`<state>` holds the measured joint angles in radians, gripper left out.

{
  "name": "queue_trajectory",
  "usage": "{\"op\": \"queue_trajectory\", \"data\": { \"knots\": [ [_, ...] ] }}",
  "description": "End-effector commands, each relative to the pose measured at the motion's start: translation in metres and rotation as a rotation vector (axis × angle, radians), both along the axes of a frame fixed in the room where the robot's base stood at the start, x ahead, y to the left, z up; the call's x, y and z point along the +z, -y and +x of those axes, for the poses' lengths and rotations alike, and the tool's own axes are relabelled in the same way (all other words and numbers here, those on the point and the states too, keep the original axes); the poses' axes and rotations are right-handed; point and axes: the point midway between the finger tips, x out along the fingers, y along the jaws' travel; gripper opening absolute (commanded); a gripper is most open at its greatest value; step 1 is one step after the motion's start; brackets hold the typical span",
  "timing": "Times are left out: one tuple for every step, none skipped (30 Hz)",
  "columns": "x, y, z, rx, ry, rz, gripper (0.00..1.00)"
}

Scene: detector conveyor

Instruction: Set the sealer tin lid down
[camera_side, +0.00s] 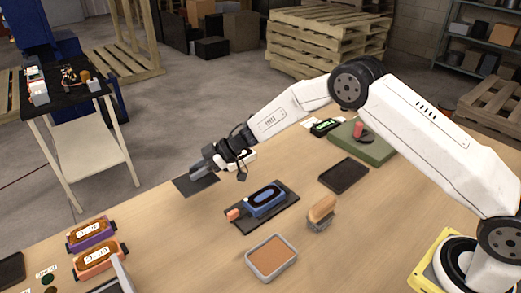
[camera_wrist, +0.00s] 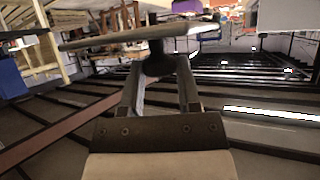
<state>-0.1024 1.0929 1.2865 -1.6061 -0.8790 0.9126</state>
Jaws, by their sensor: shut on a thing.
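My gripper (camera_side: 197,172) is at the left of the bench in the side view, pointing left and down. In the wrist view, my gripper (camera_wrist: 158,72) is shut on the dark knob of the sealer tin lid (camera_wrist: 105,40), a thin flat plate seen nearly edge-on. In the side view, a dark flat square (camera_side: 186,186) shows under the fingertips; I cannot tell whether it is the lid or a mat, or whether the lid touches the bench. A grey open tin with brown contents (camera_side: 271,257) stands at the front of the bench.
A blue device (camera_side: 266,200) lies on a dark mat right of my gripper. A brush-like block (camera_side: 321,211) and an empty dark mat (camera_side: 344,175) lie further right. A green tray (camera_side: 376,152) is at the back. Purple (camera_side: 91,234) and orange (camera_side: 100,257) devices sit at front left.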

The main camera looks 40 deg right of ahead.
Motion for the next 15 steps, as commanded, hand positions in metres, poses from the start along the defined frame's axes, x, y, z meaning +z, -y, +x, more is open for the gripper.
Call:
{"op": "queue_trajectory", "data": {
  "knots": [
    [-0.002,-0.001,0.001,0.000,-0.001,0.001,0.00],
    [-0.003,-0.001,0.002,0.000,-0.001,0.000,0.00],
    [-0.003,-0.001,0.002,0.000,0.000,0.000,0.00],
    [-0.003,-0.001,0.002,0.000,0.000,0.000,0.00],
    [-0.003,-0.001,0.002,0.000,0.000,0.000,0.00],
    [-0.003,-0.001,0.002,0.000,0.000,0.000,0.00],
    [-0.003,-0.001,0.002,0.000,0.000,0.000,0.00],
    [-0.003,-0.001,0.002,0.000,0.000,0.000,0.00],
    [-0.004,-0.001,0.003,0.000,0.000,0.000,0.00],
    [-0.004,-0.001,0.003,0.000,0.000,0.000,0.00],
    [-0.005,-0.001,0.004,0.000,0.000,0.000,0.00],
    [-0.007,-0.002,0.005,0.000,0.000,0.000,0.00],
    [-0.009,-0.002,0.006,0.000,0.000,0.000,0.00],
    [-0.011,-0.002,0.007,0.000,0.000,0.000,0.00],
    [-0.015,-0.002,0.007,0.000,-0.002,0.000,0.00]
  ]
}}
